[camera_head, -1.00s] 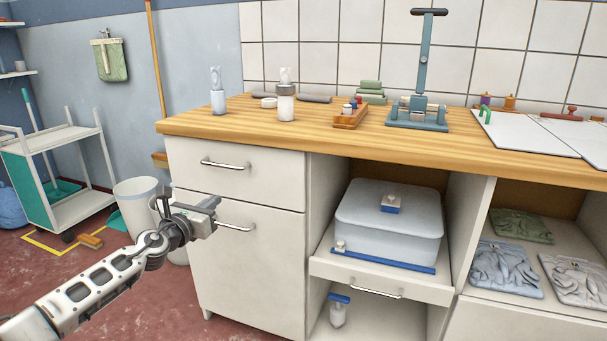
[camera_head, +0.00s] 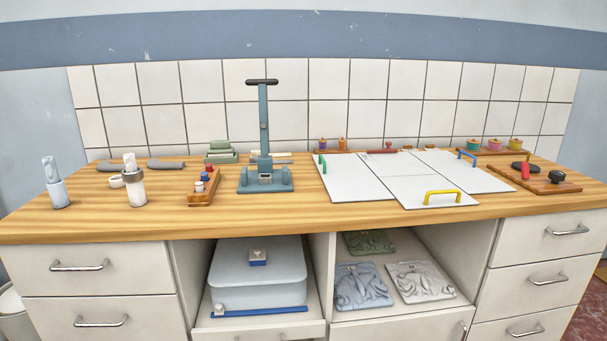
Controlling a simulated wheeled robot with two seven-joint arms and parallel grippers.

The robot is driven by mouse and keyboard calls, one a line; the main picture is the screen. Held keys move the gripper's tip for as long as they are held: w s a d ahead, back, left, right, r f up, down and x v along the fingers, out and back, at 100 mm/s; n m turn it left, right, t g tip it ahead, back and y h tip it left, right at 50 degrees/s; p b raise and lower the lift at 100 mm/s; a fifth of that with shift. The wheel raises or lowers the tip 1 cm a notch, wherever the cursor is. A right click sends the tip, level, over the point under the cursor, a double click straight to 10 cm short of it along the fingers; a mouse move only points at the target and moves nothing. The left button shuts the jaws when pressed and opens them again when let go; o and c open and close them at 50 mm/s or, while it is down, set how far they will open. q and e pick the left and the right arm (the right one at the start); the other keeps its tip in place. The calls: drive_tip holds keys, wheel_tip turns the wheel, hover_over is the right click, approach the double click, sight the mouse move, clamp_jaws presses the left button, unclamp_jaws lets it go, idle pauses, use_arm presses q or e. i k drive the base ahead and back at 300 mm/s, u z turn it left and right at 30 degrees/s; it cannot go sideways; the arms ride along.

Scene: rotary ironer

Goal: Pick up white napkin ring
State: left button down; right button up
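A small white ring (camera_head: 116,181), which looks like the white napkin ring, lies on the left part of the wooden counter (camera_head: 330,220). It sits just behind and left of a white upright holder with a grey band (camera_head: 134,185), which stands close in front of it. A pale blue holder with a rolled cloth (camera_head: 57,185) stands further left. Neither of my grippers is in view now.
Grey rolls (camera_head: 166,164) lie behind the ring. A wooden tray of small bottles (camera_head: 203,188) and a blue-green lever press (camera_head: 265,176) stand to the right. White hinged panels (camera_head: 352,180) cover the middle. The counter's front strip is clear.

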sight(115, 181)
drive_tip(key=u, duration=0.45)
drive_tip(key=i, duration=0.45)
drive_tip(key=u, duration=0.55)
